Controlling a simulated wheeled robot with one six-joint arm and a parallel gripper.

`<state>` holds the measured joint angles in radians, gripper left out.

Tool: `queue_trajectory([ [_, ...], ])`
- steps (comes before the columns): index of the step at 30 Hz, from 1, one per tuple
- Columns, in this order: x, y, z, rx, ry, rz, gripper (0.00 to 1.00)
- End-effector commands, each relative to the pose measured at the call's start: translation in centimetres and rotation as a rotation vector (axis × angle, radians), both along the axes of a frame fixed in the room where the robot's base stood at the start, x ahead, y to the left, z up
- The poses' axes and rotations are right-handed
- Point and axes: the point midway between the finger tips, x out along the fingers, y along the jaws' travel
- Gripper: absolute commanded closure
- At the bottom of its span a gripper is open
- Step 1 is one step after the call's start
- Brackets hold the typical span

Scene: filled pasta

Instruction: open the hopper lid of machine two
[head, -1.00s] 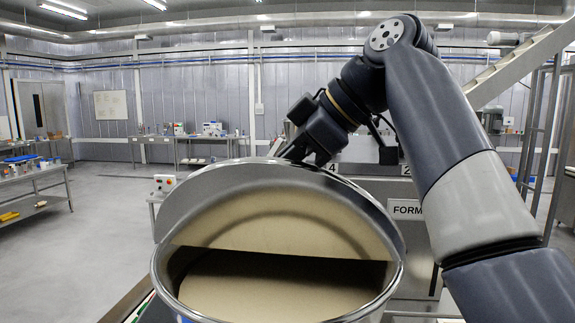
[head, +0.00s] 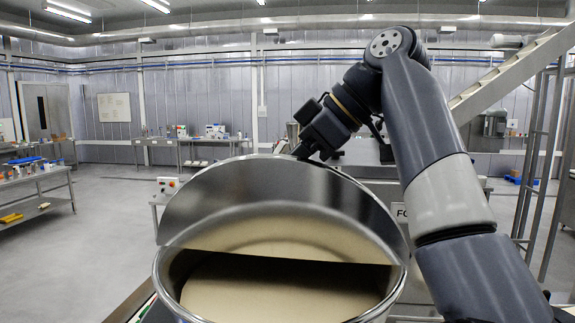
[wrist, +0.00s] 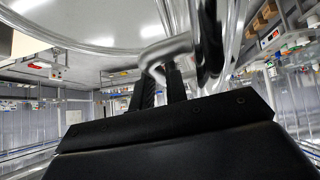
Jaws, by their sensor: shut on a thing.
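A large round steel hopper (head: 163,279) stands right in front of me in the head view, with a smooth cream-coloured filling (head: 270,290) inside. Its round polished lid (head: 225,203) is raised steeply, tilted up at the far side, and mirrors the filling. My gripper (head: 302,153) is at the lid's top edge, partly hidden behind it. In the wrist view my gripper (wrist: 160,82) is shut on a bent metal handle (wrist: 165,52) of the lid, whose shiny face (wrist: 90,22) fills the upper left. No machine number is readable now.
A partly hidden label (head: 401,213) is on equipment behind the hopper. Metal stairs (head: 520,70) and a frame stand at the right. Benches (head: 195,142) line the back wall, and a shelf table (head: 40,185) stands at the left. The grey floor (head: 100,245) at the left is open.

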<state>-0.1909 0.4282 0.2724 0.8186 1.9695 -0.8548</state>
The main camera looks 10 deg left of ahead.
Motion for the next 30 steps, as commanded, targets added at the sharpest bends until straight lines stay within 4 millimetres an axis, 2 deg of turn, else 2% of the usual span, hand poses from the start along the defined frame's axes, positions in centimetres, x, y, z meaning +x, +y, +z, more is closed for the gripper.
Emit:
queue_trajectory([
  [1, 0.08, 0.0, -0.27, -0.004, 0.006, 0.001, 0.83],
  [9, 0.02, 0.01, -0.13, -0.002, 0.003, 0.001, 0.64],
  [23, -0.04, 0.0, -0.03, -0.001, -0.001, 0.001, 0.64],
  [30, -0.76, 0.03, 0.12, -0.002, -0.046, 0.001, 0.64],
])
